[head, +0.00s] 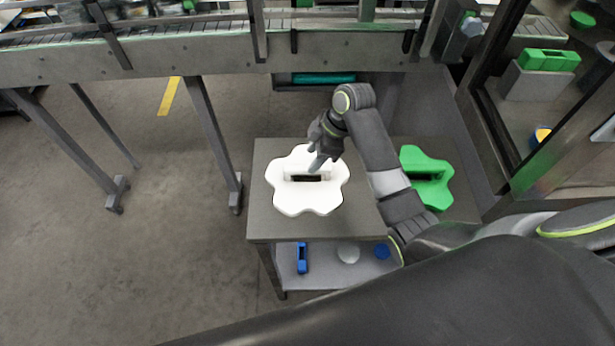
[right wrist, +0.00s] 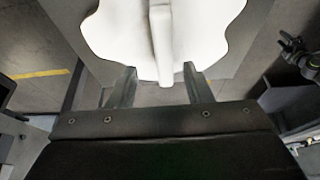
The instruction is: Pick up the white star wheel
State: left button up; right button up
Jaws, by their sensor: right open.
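The white star wheel (head: 291,197) lies flat on the grey table, with a raised handle bar and a dark slot across its middle. My right gripper (head: 318,163) is at the wheel's handle in the head view, above its upper right part. In the right wrist view the wheel (right wrist: 115,32) fills the top, and its handle (right wrist: 161,40) runs toward the space between the two open fingers (right wrist: 160,84). The fingers are apart on either side of the handle line; contact cannot be told. My left gripper is not in view.
A green star wheel (head: 433,191) lies on the same table (head: 265,225), right of my right arm. A lower shelf (head: 322,277) holds a blue part (head: 302,258) and round pieces. A conveyor (head: 190,55) runs along the back. Open floor lies to the left.

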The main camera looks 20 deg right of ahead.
aim_at(307, 174)
jog(key=shift+a+f+p, duration=0.2)
jog(key=shift+f+p, duration=0.15)
jog(key=shift+f, duration=0.2)
jog(key=x, duration=0.2)
jog(key=p+x, duration=0.1)
jog(key=shift+s+f, duration=0.2)
jog(key=shift+s, duration=0.05)
jog(key=shift+w+a+f, duration=0.1)
jog(key=shift+a+f, duration=0.05)
jog(key=shift+f, duration=0.4)
jog(key=shift+f, duration=0.2)
jog(key=shift+c, duration=0.3)
grip_shut()
